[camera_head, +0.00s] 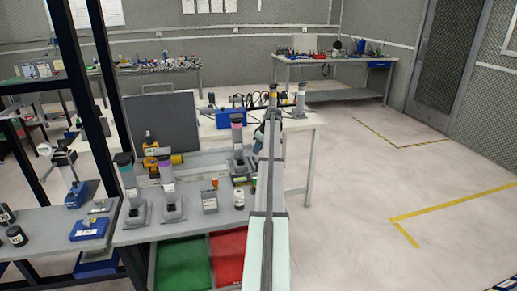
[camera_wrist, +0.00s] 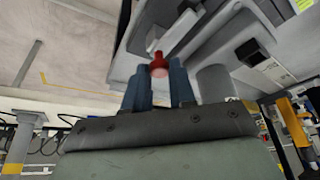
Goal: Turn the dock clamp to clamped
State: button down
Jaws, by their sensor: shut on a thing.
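The dock clamp shows in the wrist view as a small red knob (camera_wrist: 158,66) on a grey fixture (camera_wrist: 190,38). My gripper (camera_wrist: 160,76) has its two blue-grey fingers on either side of the red knob and is shut on it. The knob's lower part and the exact contact are hard to make out. In the head view my own arm covers the gripper and the clamp, so the clamp's angle cannot be read there.
A grey workbench (camera_head: 130,236) carries several upright grey stands, including one with a purple band (camera_head: 169,185). Green (camera_head: 183,266) and red (camera_head: 229,255) bins sit below its front. A dark rack post (camera_head: 105,100) stands at left. The floor at right is clear.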

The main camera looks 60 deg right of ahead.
jog(key=m+h, duration=0.1)
jog(key=m, duration=0.3)
jog(key=shift+a, duration=0.2)
jog(key=m, duration=0.1)
jog(key=m+g+h, duration=0.1)
jog(key=m, duration=0.1)
jog(key=shift+w+a+m+h, duration=0.1)
jog(key=shift+w+m+h, duration=0.05)
jog(key=shift+m+h, duration=0.15)
jog(key=m+g, duration=0.1)
jog(key=m, duration=0.2)
jog(key=m+g+h, duration=0.1)
jog(key=m, duration=0.2)
jog(key=shift+w, duration=0.15)
jog(key=shift+m+g, duration=0.3)
jog(key=shift+m, duration=0.1)
jog(key=c, duration=0.9)
grip_release()
jog(key=shift+c, duration=0.2)
